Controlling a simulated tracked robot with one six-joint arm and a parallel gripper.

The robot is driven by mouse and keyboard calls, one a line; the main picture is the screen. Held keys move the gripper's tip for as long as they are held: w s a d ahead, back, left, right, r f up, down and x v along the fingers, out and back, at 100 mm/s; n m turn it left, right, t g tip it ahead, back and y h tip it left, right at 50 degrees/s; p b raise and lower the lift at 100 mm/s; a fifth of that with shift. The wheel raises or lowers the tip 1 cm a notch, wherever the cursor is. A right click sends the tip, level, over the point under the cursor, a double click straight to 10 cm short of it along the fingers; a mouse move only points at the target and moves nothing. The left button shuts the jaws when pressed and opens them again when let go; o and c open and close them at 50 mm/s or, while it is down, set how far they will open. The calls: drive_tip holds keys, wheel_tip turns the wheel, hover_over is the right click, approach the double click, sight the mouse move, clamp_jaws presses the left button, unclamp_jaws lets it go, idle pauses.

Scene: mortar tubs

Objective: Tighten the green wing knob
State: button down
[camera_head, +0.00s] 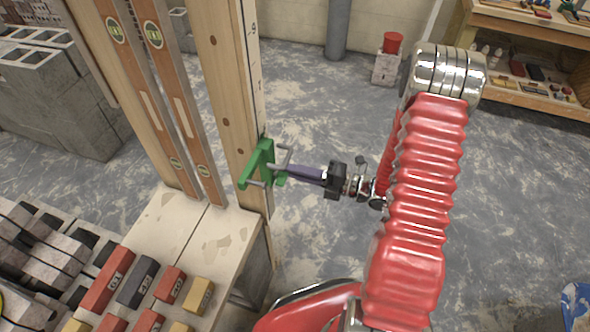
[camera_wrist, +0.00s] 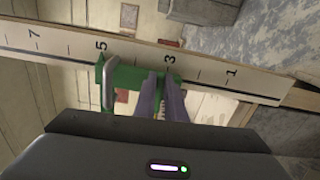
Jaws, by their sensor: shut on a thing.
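A green clamp (camera_head: 258,166) with grey metal rods sits on the edge of an upright wooden board marked with numbers. In the wrist view the green clamp (camera_wrist: 126,76) lies against the board between the 5 and the 3. My gripper (camera_head: 287,172) reaches in from the right, with its purple fingers at the clamp's near side. In the wrist view my gripper (camera_wrist: 162,82) is shut on the green wing knob, which the fingers mostly hide. I cannot tell the knob's turn angle.
The numbered board (camera_head: 247,60) stands beside two spirit levels (camera_head: 165,95) on a work surface (camera_head: 215,235). Coloured blocks (camera_head: 110,275) lie at the lower left, grey concrete blocks (camera_head: 50,95) behind. The floor to the right is mostly open; a shelf (camera_head: 530,70) stands at the back right.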

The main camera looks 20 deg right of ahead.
drive_tip(key=shift+s+a+m, duration=0.25)
drive_tip(key=shift+a+m, duration=0.05)
drive_tip(key=shift+m, duration=0.1)
drive_tip(key=c, duration=1.9)
unclamp_jaws()
drive_tip(key=shift+c, duration=0.2)
drive_tip(key=shift+o, duration=0.6)
drive_tip(key=shift+d, duration=0.15)
drive_tip(key=shift+w, duration=0.1)
drive_tip(key=shift+d, duration=0.15)
drive_tip(key=v, duration=1.3)
drive_tip(key=shift+s+d, duration=0.2)
drive_tip(key=shift+s, duration=0.05)
drive_tip(key=shift+f, duration=0.1)
